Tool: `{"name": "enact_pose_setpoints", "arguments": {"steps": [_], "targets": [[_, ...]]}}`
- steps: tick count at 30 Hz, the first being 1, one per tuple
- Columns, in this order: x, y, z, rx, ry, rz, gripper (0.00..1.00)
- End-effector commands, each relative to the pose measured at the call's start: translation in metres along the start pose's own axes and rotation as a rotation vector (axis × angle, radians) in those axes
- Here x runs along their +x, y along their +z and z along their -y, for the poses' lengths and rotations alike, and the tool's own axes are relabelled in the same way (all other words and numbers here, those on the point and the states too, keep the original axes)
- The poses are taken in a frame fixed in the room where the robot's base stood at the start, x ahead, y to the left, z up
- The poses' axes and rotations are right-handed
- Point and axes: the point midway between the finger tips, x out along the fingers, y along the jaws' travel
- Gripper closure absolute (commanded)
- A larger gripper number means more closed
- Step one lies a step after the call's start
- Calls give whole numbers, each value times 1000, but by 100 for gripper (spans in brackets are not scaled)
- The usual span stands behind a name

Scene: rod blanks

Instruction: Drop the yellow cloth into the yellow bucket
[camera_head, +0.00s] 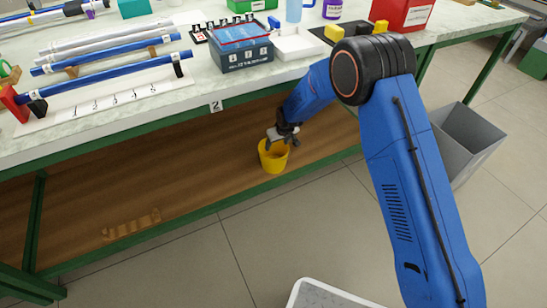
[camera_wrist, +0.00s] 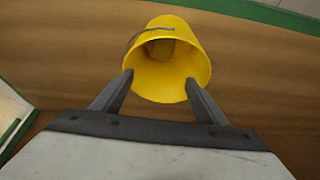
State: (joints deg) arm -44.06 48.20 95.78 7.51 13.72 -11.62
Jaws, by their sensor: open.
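The yellow bucket (camera_head: 272,158) stands on the wooden lower shelf under the workbench. It also shows in the wrist view (camera_wrist: 178,82), with its mouth toward the camera and a thin handle at its rim. A darker yellow patch (camera_wrist: 160,48), which looks like the yellow cloth, lies deep inside the bucket. My gripper (camera_head: 282,134) is just above the bucket, at its mouth. In the wrist view, my gripper (camera_wrist: 160,82) has its fingers wide apart with nothing between them, and the tips overlap the bucket's near rim.
The workbench top (camera_head: 190,95) overhangs the shelf and its green front rail. A grey bin (camera_head: 463,140) stands on the floor to the right. A white tub (camera_head: 318,295) is at the bottom edge. The shelf (camera_head: 190,190) left of the bucket is mostly clear.

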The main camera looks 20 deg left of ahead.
Motion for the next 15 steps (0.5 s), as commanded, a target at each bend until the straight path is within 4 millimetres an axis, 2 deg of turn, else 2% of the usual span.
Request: {"name": "enact_pose_setpoints", "arguments": {"steps": [15], "targets": [[-87, 0, 0, 1, 0, -1, 33]]}}
